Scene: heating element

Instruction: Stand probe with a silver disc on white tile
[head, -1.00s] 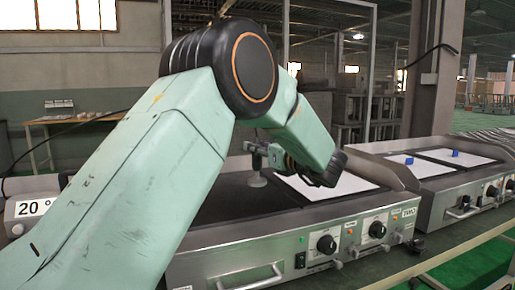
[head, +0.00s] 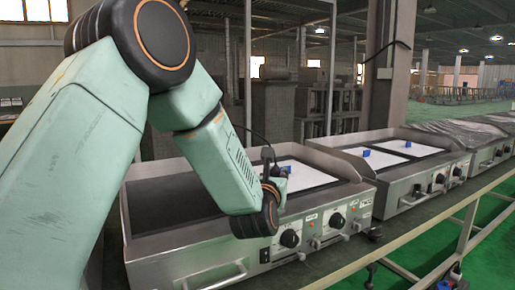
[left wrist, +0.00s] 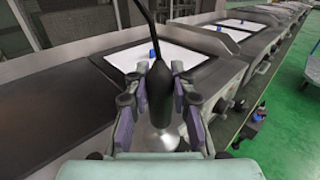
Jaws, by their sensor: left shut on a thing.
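My left gripper (left wrist: 164,74) is shut on a dark probe (left wrist: 158,98) in the left wrist view. A cable runs up from the probe's top, and its silver disc (left wrist: 163,140) points down below the fingers. In the head view the wrist hides most of the gripper, and the disc does not show. A white tile (head: 312,180) lies on the right part of the nearest griddle, just beyond the gripper; it also shows in the left wrist view (left wrist: 190,58). I cannot tell how far the disc is above the surface. My right gripper is in neither view.
The nearest griddle's dark plate (left wrist: 48,112) is bare on the left. A second griddle (head: 400,195) to the right bears two white tiles (head: 410,148), each with a blue piece (head: 407,144). Raised metal rims edge the griddles.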

